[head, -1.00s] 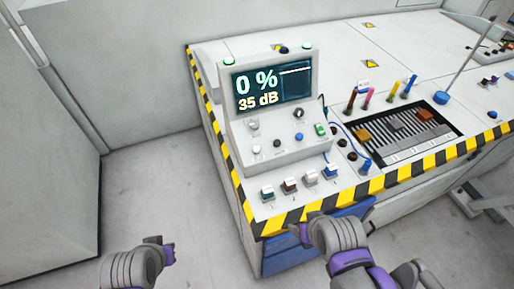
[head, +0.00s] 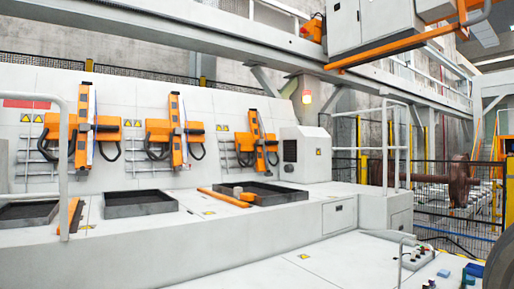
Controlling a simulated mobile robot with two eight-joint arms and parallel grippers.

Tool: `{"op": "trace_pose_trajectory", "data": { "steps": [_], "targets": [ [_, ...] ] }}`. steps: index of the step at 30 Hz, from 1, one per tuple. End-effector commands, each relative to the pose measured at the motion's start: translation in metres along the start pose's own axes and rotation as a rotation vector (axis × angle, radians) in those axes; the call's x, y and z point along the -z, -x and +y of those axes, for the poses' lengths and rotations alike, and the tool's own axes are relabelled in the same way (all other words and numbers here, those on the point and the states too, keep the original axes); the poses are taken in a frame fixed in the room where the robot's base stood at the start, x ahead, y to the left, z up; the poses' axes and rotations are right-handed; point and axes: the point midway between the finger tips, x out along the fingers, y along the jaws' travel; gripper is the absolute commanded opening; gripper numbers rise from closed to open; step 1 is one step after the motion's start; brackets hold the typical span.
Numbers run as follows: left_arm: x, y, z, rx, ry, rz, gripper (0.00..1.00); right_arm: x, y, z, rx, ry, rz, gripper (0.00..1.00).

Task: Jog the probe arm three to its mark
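Three orange probe arms stand in a row against the light sloped back panel: the left one (head: 83,127), the middle one (head: 175,130) and the right one (head: 257,140). Each is an upright orange bar with a wider orange block across it and black hoses looping beside it. I cannot read a number or a mark on any of them. The middle and right bars lean slightly. The console with the display is out of view. Neither of my grippers is in view.
Dark open pits (head: 139,203) lie in the white deck below the arms. A grey box (head: 305,153) stands right of the arms. A small button panel (head: 417,258) is at the lower right. A rusty wheelset (head: 458,184) stands behind a fence.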

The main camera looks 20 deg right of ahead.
Motion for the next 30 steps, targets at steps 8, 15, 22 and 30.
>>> {"op": "trace_pose_trajectory", "data": {
  "steps": [8, 15, 22, 30],
  "targets": [
    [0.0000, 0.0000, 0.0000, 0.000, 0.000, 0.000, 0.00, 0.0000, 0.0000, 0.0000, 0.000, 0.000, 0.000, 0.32],
    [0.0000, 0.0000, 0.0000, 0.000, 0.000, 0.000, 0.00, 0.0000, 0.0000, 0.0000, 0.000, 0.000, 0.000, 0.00],
    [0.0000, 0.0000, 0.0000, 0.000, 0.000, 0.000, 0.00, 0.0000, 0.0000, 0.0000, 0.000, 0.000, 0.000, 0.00],
    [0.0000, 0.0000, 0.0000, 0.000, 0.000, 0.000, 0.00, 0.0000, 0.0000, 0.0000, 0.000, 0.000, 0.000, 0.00]
  ]
}}
